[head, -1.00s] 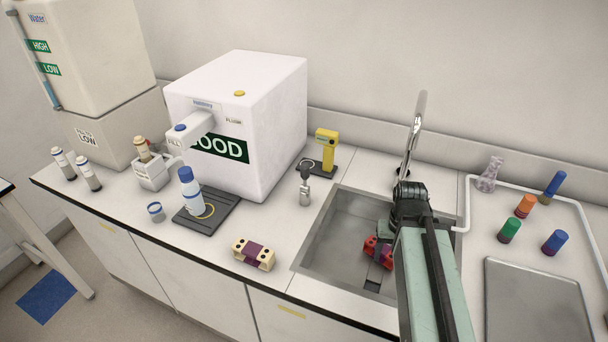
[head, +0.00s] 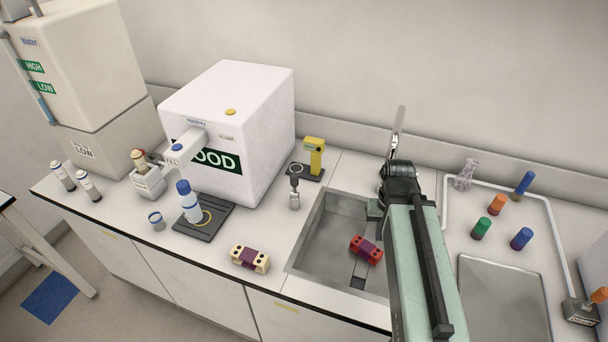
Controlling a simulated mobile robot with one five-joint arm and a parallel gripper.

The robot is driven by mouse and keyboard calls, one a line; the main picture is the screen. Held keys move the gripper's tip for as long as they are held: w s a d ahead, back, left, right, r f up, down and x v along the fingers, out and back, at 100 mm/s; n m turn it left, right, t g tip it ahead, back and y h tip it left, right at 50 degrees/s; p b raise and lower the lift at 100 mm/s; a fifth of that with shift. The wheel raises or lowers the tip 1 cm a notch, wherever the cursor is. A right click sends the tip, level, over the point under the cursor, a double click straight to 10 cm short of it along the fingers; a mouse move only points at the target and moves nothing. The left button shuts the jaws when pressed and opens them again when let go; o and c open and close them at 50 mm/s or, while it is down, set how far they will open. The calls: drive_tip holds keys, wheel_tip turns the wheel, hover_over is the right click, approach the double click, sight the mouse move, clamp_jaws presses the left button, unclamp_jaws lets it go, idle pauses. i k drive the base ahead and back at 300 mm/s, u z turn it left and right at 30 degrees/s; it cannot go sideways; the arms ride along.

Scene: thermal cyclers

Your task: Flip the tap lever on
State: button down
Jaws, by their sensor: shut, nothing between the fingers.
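The tap is a tall, slim silver shape (head: 398,125) at the back right of the sink (head: 325,232). It rises above the end of my arm, which hides its lower part. I cannot tell the lever apart from the spout. My gripper (head: 398,178) is at the dark far end of my arm, in front of the tap in the picture. It is shut and holds nothing. Its fingertips are mostly hidden behind my wrist, so I cannot tell whether they touch the tap.
A red block (head: 366,250) lies in the sink. A cream and purple block (head: 249,259) lies left of it. A yellow device (head: 314,156) and a white machine (head: 235,135) stand behind. Coloured-capped tubes and a grey plate (head: 503,300) occupy the right side.

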sight(294, 177)
drive_tip(key=z, duration=1.1)
drive_tip(key=k, duration=1.5)
drive_tip(key=u, duration=1.35)
drive_tip(key=i, duration=1.5)
